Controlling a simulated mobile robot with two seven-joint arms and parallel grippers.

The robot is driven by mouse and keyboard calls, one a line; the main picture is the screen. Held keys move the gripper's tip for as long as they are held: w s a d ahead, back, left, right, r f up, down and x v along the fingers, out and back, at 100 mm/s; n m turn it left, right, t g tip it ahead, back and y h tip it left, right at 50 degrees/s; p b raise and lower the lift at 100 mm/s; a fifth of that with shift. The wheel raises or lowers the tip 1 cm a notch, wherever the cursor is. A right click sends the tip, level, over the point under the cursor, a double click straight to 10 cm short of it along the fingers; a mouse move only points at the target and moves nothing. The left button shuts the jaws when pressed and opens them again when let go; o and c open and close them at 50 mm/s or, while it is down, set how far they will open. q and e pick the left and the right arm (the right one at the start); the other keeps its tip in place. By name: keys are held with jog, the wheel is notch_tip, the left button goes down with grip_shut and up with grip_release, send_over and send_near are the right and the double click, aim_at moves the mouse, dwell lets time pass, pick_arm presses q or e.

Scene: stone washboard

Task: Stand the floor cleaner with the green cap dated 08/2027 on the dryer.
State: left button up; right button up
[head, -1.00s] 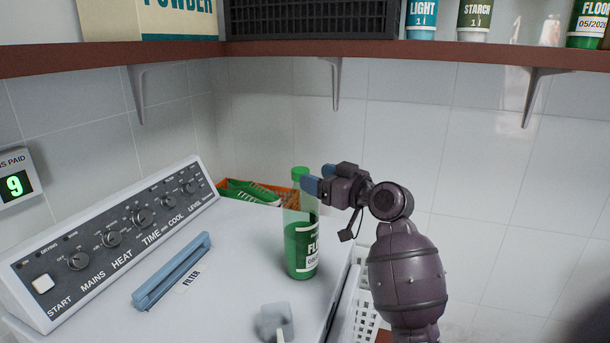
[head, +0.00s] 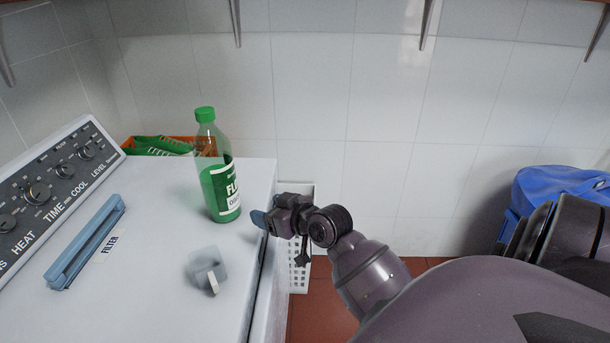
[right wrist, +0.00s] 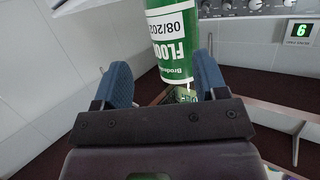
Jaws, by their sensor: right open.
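The floor cleaner (head: 218,175) is a clear bottle with green liquid and a green cap. It stands upright on the white dryer top (head: 160,215), near its right edge. Its label shows upside down in the right wrist view (right wrist: 172,40) and reads "08/202", with the last digit unclear. My right gripper (head: 262,212) is open and empty, just right of the bottle, with a small gap in the head view. In the right wrist view the bottle lies beyond and between the two blue fingers. My left gripper is not in view.
A grey scoop (head: 207,268) lies on the dryer top near the front. A blue filter handle (head: 86,242) and the control panel (head: 50,185) are at left. A white basket (head: 300,270) stands right of the dryer.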

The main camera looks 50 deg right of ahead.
jog(key=s+a+f+g+h, duration=0.1)
jog(key=s+a+f, duration=0.3)
jog(key=s+f, duration=0.5)
jog(key=s+a+f+g+h, duration=0.1)
jog(key=s+a+f, duration=0.3)
jog(key=s+f, duration=0.6)
notch_tip(320, 180, down, 2)
jog(key=shift+s+f+g, duration=0.1)
jog(key=shift+s+g, duration=0.05)
jog(key=shift+g, duration=0.25)
